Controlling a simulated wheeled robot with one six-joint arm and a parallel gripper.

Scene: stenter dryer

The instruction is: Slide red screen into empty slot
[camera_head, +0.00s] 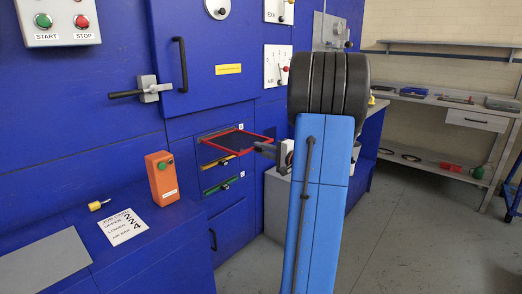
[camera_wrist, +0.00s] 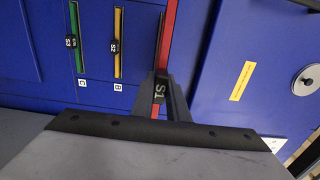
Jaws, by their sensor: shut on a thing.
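The red screen (camera_head: 240,131), a flat dark mesh panel in a red frame, is held out level in front of the blue machine. My gripper (camera_head: 264,148) is shut on its near end. In the wrist view the red edge (camera_wrist: 168,38) runs up from between the fingers of my gripper (camera_wrist: 160,96), by a tag marked S1. The screen's far end is at the upper slot (camera_head: 213,131); I cannot tell how far inside it is. Below are the yellow screen (camera_head: 219,161), also in the wrist view (camera_wrist: 118,25), and the green screen (camera_head: 221,185), also in the wrist view (camera_wrist: 79,35).
A door with a black handle (camera_head: 183,65) and a latch (camera_head: 149,88) is above the slots. An orange box with a green button (camera_head: 162,178), a padlock (camera_head: 98,205) and a number card (camera_head: 122,227) are on the blue ledge at left. Floor is clear at right.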

